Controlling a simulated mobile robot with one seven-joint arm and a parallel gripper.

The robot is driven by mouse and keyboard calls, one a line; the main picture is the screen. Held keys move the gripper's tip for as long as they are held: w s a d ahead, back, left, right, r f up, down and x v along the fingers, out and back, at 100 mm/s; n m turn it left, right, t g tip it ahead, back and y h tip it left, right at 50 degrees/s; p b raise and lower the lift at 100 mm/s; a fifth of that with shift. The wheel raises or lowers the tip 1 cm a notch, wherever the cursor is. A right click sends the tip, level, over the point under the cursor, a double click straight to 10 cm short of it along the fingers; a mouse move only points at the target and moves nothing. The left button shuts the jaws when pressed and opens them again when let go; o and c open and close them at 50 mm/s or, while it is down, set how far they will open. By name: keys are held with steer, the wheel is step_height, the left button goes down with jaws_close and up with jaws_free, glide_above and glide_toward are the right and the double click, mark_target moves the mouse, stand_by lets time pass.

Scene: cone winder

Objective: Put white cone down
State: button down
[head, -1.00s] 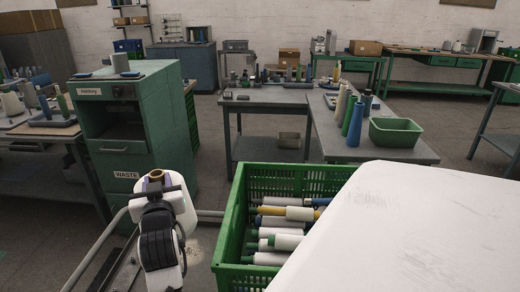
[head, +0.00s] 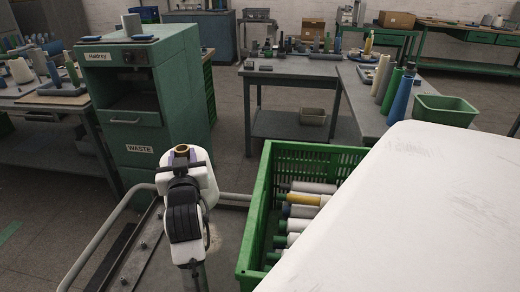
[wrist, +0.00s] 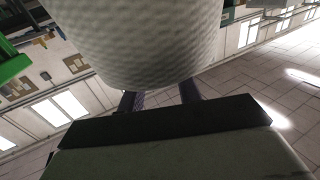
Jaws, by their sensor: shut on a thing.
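The white cone (wrist: 150,40) fills the upper middle of the wrist view, with a finely ribbed surface. My gripper (wrist: 161,97) is shut on it, with two dark purple fingers against its lower side. In the head view the cone (head: 207,178) shows partly behind my dark wrist, with a brownish ring at its top end. It is held up in the air, left of the green crate (head: 258,205). Much of the cone is hidden by my wrist.
The crate holds several cones and tubes; a large white surface (head: 410,210) hides its right part. A green cabinet (head: 145,110) marked WASTE stands behind left. A grey table (head: 300,75) stands at the back, and its right wing bears bobbins and a green bin (head: 445,109).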

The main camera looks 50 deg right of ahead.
step_height(320, 180, down, 20)
steer(key=shift+r, duration=0.2)
stand_by(0.5)
steer(key=c, duration=1.4)
jaws_free()
steer(key=shift+f, duration=0.35)
steer(key=shift+c, duration=0.2)
steer(key=o, duration=0.5)
steer(key=shift+r, duration=0.2)
steer(key=shift+s+a, duration=0.1)
steer(key=shift+s, duration=0.05)
